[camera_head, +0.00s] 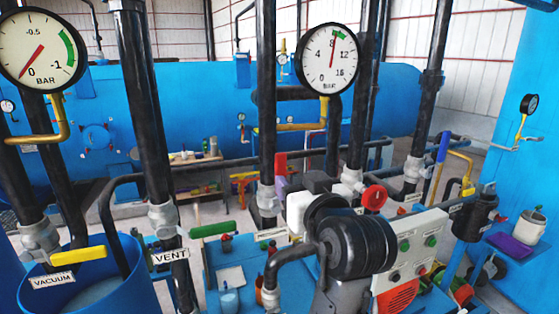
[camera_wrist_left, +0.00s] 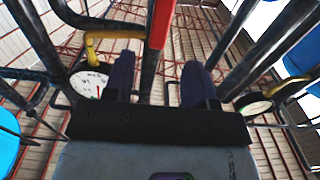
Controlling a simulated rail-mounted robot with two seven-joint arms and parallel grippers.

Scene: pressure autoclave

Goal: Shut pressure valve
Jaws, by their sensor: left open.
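The red valve handle (camera_head: 281,166) stands upright beside a black vertical pipe, above a grey fitting (camera_head: 266,196) at the centre of the head view. A label below it is too small to read surely. My left gripper (camera_head: 283,187) is just below and right of the handle, with purple fingers partly hidden. In the left wrist view, the two purple fingers (camera_wrist_left: 160,80) are apart with nothing gripped. The red handle also shows there (camera_wrist_left: 160,24), running in from the top between the fingertips. Whether they touch it cannot be told. My right gripper is not in view.
A pressure gauge (camera_head: 328,57) hangs above right, its needle pointing nearly straight up. A green handle (camera_head: 212,229) by the VENT label and a yellow handle (camera_head: 78,256) by the VACUUM label lie level at left. Black pipes stand close around. A control box (camera_head: 410,250) is at right.

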